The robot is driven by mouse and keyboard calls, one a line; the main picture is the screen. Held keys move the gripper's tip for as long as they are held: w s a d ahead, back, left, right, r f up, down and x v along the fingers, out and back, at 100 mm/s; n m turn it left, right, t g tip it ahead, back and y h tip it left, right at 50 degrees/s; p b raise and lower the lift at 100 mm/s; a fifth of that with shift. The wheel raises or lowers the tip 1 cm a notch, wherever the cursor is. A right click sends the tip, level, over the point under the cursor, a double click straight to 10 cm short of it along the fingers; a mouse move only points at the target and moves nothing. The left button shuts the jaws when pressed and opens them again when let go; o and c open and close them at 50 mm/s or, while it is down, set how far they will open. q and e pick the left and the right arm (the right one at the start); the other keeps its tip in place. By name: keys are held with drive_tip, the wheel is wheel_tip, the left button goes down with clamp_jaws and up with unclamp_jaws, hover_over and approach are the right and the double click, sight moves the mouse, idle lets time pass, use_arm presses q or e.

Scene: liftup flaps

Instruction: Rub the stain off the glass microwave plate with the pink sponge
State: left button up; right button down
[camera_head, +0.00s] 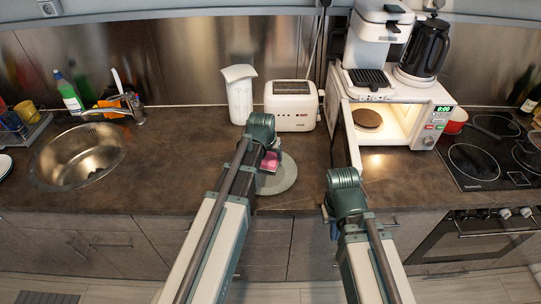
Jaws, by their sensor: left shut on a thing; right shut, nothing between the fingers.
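The glass microwave plate (288,176) lies on the dark counter in the middle, a greyish-green disc partly covered by my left arm. My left gripper (270,153) is over the plate's left part, shut on the pink sponge (269,163). The sponge shows just below the gripper, over the plate; I cannot tell whether it touches the glass. No stain can be made out on the visible part of the plate. My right gripper (331,213) is shut and empty, near the counter's front edge, to the right of the plate.
The microwave (412,119) stands at the right with its door (343,120) open and a brown disc (367,118) inside. A toaster (291,105) and a white container (239,94) stand behind the plate. The sink (80,155) is left, the hob (485,155) right. Counter left of the plate is clear.

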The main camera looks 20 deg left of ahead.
use_arm(q)
drive_tip(key=shift+r+p, duration=0.55)
drive_tip(key=shift+r, duration=0.4)
wheel_tip(320, 180, up, 3)
drive_tip(key=p, duration=0.3)
drive_tip(key=shift+r, duration=0.1)
